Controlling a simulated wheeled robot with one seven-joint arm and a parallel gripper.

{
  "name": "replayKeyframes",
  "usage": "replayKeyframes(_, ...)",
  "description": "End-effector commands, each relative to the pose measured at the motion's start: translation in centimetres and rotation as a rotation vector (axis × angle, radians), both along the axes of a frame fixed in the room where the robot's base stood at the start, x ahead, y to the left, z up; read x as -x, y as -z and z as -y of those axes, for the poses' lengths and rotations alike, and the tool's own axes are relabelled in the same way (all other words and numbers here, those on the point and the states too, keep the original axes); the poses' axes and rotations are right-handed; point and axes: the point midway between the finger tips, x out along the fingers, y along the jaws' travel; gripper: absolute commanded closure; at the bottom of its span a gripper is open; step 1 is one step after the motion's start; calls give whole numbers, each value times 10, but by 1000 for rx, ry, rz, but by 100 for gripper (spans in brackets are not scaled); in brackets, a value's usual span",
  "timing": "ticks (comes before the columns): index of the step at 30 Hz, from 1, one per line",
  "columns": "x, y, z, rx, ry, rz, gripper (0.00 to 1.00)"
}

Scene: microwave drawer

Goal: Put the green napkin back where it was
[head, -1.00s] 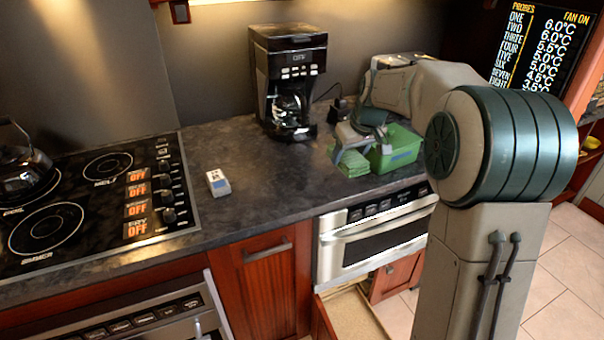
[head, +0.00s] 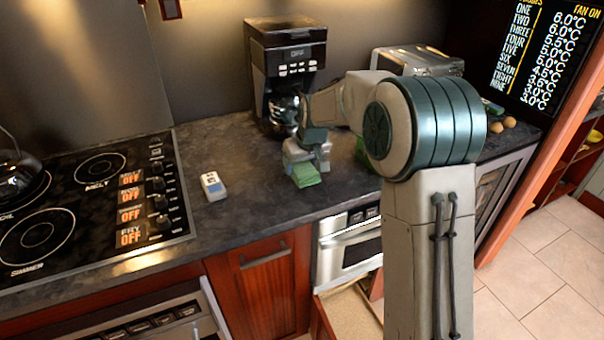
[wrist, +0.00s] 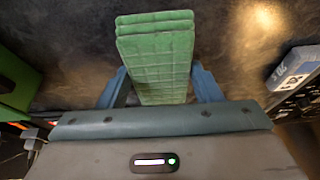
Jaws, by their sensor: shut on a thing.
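The green napkin (head: 306,176), a folded stack, is held between the fingers of my gripper (head: 304,166), above or on the dark countertop in front of the coffee maker. I cannot tell whether it touches the counter. In the wrist view the napkin (wrist: 155,60) sticks out past the blue fingers of my gripper (wrist: 160,84), which are shut on its sides. The green bin (wrist: 18,82) shows at the left edge of the wrist view. In the head view my arm mostly hides this bin (head: 361,150).
A black coffee maker (head: 284,60) stands behind my gripper. A white and blue box (head: 213,186) lies on the counter to the left, beside the stove (head: 90,210). A metal appliance (head: 417,62) and eggs (head: 502,124) are at the right. A drawer (head: 348,312) below stands open. Counter between box and gripper is clear.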

Motion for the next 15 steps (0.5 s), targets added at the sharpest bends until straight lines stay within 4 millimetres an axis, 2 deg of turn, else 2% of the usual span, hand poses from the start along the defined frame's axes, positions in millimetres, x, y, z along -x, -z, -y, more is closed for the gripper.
replayKeyframes(9,1,38,-2,1,-1,-3,60)
replayKeyframes(15,0,40,-2,0,-1,-1,60)
